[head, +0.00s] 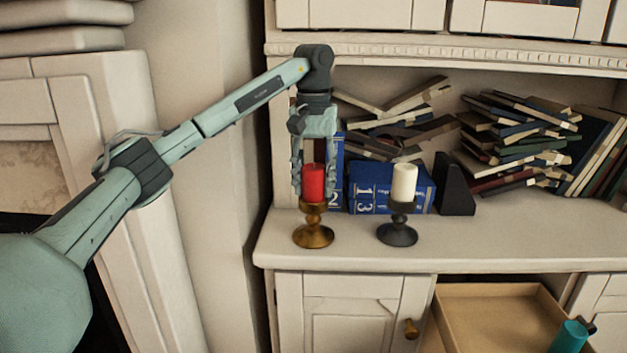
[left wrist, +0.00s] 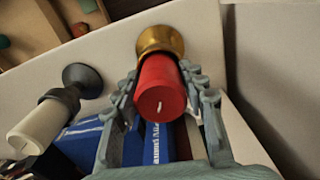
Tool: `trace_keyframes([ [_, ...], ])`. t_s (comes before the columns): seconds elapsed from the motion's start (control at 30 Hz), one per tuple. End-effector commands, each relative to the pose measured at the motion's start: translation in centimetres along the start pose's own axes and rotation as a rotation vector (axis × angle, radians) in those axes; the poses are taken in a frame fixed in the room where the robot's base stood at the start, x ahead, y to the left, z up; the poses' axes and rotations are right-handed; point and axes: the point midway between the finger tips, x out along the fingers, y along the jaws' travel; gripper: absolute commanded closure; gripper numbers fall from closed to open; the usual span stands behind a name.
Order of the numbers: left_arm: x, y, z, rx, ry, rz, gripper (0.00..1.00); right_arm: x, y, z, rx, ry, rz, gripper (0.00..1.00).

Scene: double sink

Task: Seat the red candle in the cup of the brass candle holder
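The red candle (head: 314,183) stands upright over the cup of the brass candle holder (head: 314,236) on the cabinet counter. It looks seated there, though the cup's inside is hidden. In the left wrist view the candle (left wrist: 161,88) points toward the camera, with the brass holder (left wrist: 160,40) behind its base. My left gripper (head: 315,190) points down from above, one finger on each side of the candle. The fingers (left wrist: 160,78) look spread, with narrow gaps beside the candle. My right gripper is in neither view.
A dark holder (head: 398,234) with a white candle (head: 404,182) stands to the right. Blue books (head: 390,187) and a black bookend (head: 455,190) are close behind. The counter's front strip is clear.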

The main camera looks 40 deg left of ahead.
Motion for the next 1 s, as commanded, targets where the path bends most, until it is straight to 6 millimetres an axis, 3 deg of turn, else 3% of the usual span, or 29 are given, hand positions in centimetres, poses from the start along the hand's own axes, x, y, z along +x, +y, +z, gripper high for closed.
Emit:
trace_keyframes([
  [0.13,0.0,0.0,0.0,0.000,0.000,0.000,0.40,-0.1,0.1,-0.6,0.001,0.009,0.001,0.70],
  [0.53,-0.8,0.0,0.0,0.000,0.002,0.001,0.40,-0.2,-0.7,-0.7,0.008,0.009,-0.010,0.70],
  [1.0,-9.1,0.0,0.0,-0.002,0.004,0.001,0.40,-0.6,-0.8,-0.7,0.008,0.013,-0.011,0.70],
])
